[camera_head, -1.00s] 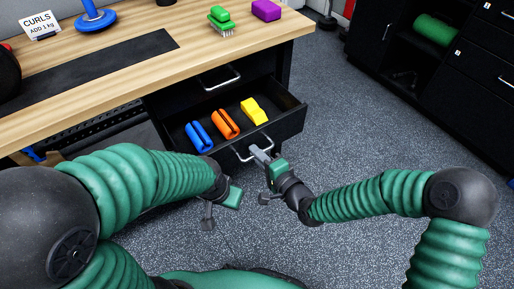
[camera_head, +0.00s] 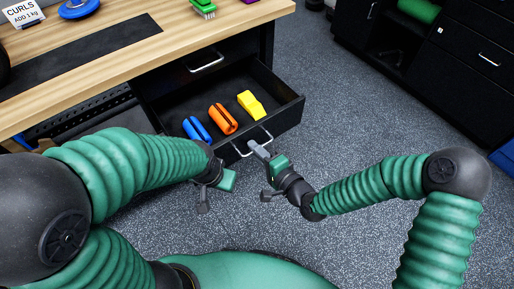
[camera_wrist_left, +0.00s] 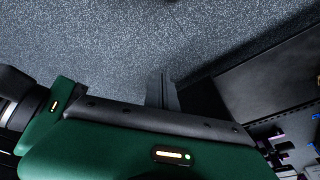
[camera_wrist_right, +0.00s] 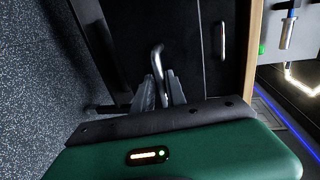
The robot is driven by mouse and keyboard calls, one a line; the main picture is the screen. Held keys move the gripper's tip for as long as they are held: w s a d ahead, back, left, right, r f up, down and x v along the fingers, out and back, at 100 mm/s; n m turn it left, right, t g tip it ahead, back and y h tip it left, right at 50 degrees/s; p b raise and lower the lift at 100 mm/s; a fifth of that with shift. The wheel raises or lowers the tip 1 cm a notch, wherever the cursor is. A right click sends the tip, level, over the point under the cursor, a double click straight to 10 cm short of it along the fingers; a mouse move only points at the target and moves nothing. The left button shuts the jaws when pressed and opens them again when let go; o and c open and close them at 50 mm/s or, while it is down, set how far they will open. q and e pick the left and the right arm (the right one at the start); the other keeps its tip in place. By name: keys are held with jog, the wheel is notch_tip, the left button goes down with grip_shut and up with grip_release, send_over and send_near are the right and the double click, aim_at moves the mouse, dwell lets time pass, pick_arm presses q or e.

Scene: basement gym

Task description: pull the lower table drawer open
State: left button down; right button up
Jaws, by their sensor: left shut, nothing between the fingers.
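The lower table drawer (camera_head: 290,113) is pulled out from under the wooden-topped table, with its contents in view. Its metal bar handle (camera_head: 236,149) is on the front panel and also shows in the right wrist view (camera_wrist_right: 157,57). My right gripper (camera_head: 258,150) is at this handle, its two fingers closed around the bar; the right wrist view shows the bar running between the fingers (camera_wrist_right: 159,93). My left gripper (camera_head: 216,184) hangs empty and shut in front of the drawer's left part, apart from it. Its fingers show together in the left wrist view (camera_wrist_left: 162,90).
The upper drawer handle (camera_head: 206,62) is above, that drawer shut. A dark cabinet (camera_head: 455,65) stands right. The speckled floor (camera_head: 345,125) between is clear.

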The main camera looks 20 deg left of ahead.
jog(key=shift+o, duration=0.3)
jog(key=shift+a, duration=0.1)
jog(key=p+v, duration=1)
jog(key=v, duration=0.6)
jog(key=shift+s+d, duration=0.15)
jog(key=shift+d, duration=0.25)
